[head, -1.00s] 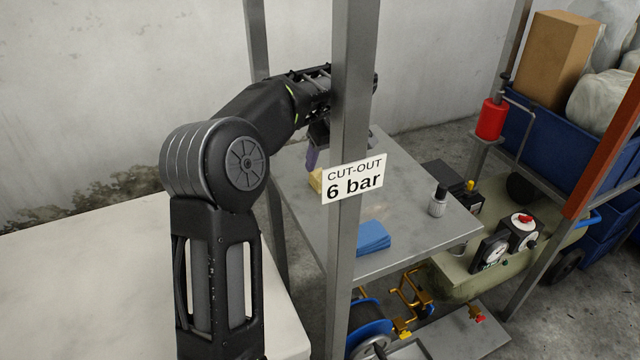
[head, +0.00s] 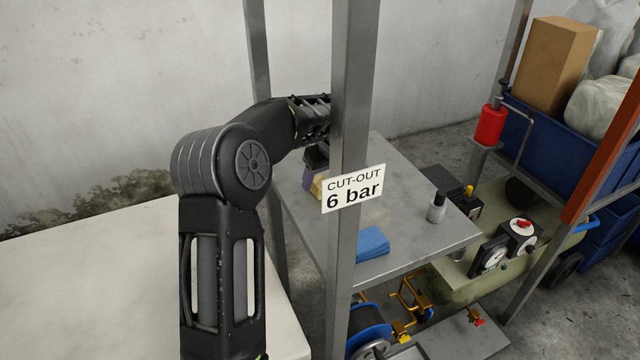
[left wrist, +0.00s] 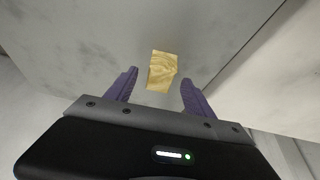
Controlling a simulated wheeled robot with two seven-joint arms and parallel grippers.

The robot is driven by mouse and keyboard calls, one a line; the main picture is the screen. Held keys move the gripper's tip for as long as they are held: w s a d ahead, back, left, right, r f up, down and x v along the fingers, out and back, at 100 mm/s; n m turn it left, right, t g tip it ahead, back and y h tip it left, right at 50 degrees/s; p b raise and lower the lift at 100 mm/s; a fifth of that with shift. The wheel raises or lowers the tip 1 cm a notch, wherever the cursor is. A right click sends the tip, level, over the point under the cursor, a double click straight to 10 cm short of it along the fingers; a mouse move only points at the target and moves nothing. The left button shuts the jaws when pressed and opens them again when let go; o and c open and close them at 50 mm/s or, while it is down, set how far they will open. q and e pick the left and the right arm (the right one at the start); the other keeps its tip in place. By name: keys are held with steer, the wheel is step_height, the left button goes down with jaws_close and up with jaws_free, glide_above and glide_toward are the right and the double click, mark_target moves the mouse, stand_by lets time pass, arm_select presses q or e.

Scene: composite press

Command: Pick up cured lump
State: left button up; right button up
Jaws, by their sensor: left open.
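The cured lump (left wrist: 161,72) is a small yellowish, wrinkled block on the grey metal shelf. In the left wrist view it lies just beyond and between the fingertips of my left gripper (left wrist: 158,80), which is open with its purple fingers on either side and nothing held. In the head view a small part of the lump (head: 317,187) shows beside the purple finger of the left gripper (head: 310,178), partly hidden by the post and sign. Whether the fingers touch the lump cannot be told. My right gripper is not in view.
A grey post (head: 345,270) with a "CUT-OUT 6 bar" sign (head: 353,187) stands in front. A pale tabletop (head: 90,270) is at left.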

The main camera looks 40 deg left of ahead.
arm_select(q)
steer(key=shift+x, duration=0.95)
jaws_close()
stand_by(0.3)
